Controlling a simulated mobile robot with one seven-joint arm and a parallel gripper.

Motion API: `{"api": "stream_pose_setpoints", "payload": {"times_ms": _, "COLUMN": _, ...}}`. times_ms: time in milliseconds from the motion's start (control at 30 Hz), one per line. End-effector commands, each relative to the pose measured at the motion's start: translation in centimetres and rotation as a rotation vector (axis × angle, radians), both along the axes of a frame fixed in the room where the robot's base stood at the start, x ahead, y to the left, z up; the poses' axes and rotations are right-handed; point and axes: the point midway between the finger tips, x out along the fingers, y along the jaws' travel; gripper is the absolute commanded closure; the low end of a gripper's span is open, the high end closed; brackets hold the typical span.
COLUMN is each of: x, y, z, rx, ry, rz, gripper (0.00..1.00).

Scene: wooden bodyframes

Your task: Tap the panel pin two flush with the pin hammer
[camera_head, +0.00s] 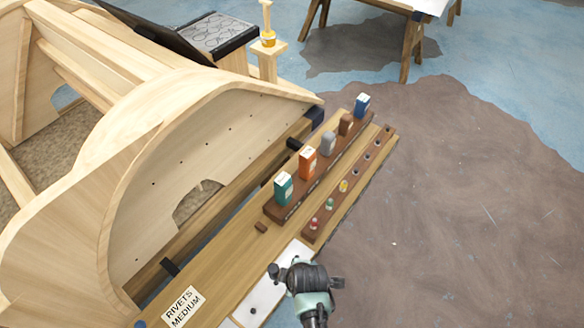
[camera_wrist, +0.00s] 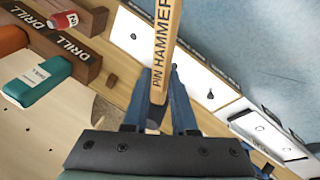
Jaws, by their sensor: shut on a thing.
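My gripper (camera_head: 305,276) is low in the middle of the head view, above the white sheet at the bench's near end. In the wrist view its blue fingers (camera_wrist: 158,92) are shut on the wooden handle of the pin hammer (camera_wrist: 165,40), which is lettered PIN HAMMER. The handle runs up out of the top of that view. The hammer's head does not show clearly in either view. The pale curved wooden panel (camera_head: 225,150) in the head view carries several small dark dots. I cannot tell which dot is panel pin two or how far it stands out.
A narrow wooden bench (camera_head: 215,275) runs along the panel, with a RIVETS MEDIUM label (camera_head: 182,307). A dark rack of coloured boxes (camera_head: 283,190) and a strip of small bits (camera_head: 343,186) stand on it. Black clamps (camera_head: 295,144) sit between panel and bench. Open floor lies right.

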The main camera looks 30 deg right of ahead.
Motion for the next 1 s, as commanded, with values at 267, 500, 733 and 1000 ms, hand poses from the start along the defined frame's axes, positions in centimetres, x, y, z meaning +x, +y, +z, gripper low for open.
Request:
{"api": "stream_pose_setpoints", "payload": {"times_ms": 267, "x": 0.1, "y": 0.0, "z": -1.4, "rx": -0.001, "ry": -0.003, "rz": -0.001, "gripper": 1.0}}
{"api": "stream_pose_setpoints", "payload": {"times_ms": 500, "x": 0.1, "y": 0.0, "z": -1.4, "rx": -0.001, "ry": -0.003, "rz": -0.001, "gripper": 1.0}}
{"api": "stream_pose_setpoints", "payload": {"times_ms": 733, "x": 0.1, "y": 0.0, "z": -4.4, "rx": 0.0, "ry": -0.001, "rz": -0.001, "gripper": 1.0}}
{"api": "stream_pose_setpoints", "payload": {"times_ms": 1000, "x": 0.2, "y": 0.0, "z": -7.2, "rx": -0.001, "ry": -0.003, "rz": -0.001, "gripper": 1.0}}
